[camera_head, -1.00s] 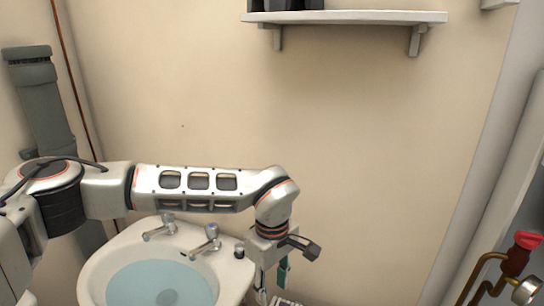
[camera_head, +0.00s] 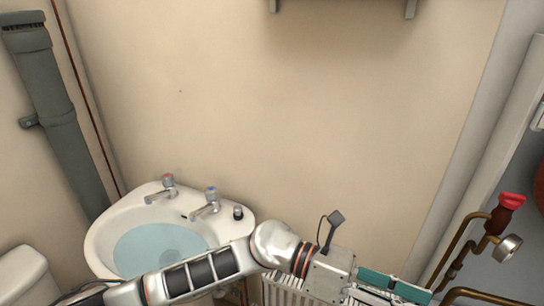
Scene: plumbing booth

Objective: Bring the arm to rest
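My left arm comes in from the lower left and runs along the bottom of the head view, in front of the basin. Its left gripper (camera_head: 390,288) points right, near the bottom edge. A teal strip shows along the gripper's finger end. The fingertips are partly cut off by the frame, and I cannot tell whether they are open or shut. I see no object clearly held. My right arm and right gripper are not in view.
A white basin (camera_head: 103,240) with water and two taps stands behind my arm. A white radiator (camera_head: 285,291) is partly hidden below the wrist. Brass pipes with a red-handled valve (camera_head: 510,203) and gauge stand right of the gripper. A grey pipe (camera_head: 62,125) runs down the left wall.

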